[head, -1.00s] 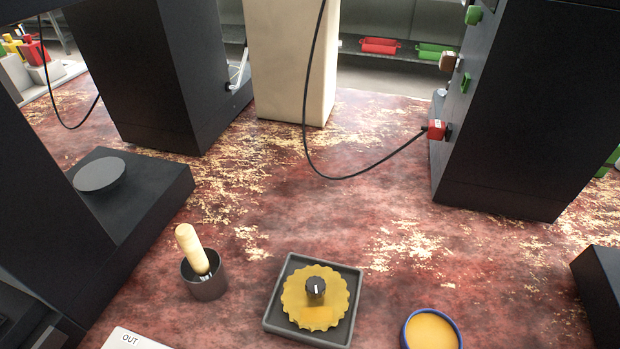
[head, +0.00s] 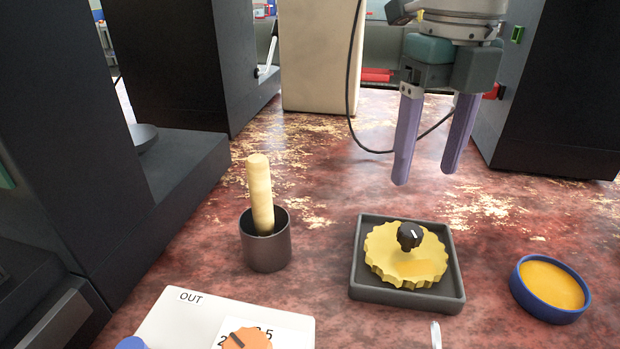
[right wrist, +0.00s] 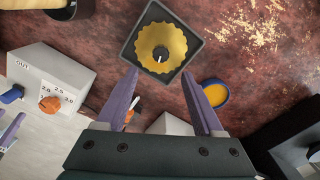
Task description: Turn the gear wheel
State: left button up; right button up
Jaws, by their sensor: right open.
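The yellow gear wheel (head: 385,254) lies flat in a dark square tray (head: 456,291), with a black knob (head: 410,236) bearing a white mark at its centre. It also shows in the right wrist view (right wrist: 148,44), beyond the fingertips. My right gripper (head: 425,178) is open, with its two purple fingers pointing down above and slightly behind the gear wheel. It is empty and apart from the knob. In the right wrist view the gripper (right wrist: 160,75) has a wide gap between its fingers. My left gripper is not seen in the head view.
A dark cup (head: 266,246) holding a wooden-handled tool (head: 260,190) stands left of the tray. A blue dish (head: 550,290) with yellow contents sits to its right. A white box (head: 185,318) marked OUT, with an orange dial (head: 247,340), is in front. Dark machine housings (head: 562,90) flank the table.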

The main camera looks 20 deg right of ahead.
aim_at(411, 229)
notch_tip(411, 229, down, 10)
jog(key=shift+d+r+b, duration=0.1)
jog(key=shift+r+b, duration=0.1)
jog(key=shift+b, duration=0.95)
grip_shut()
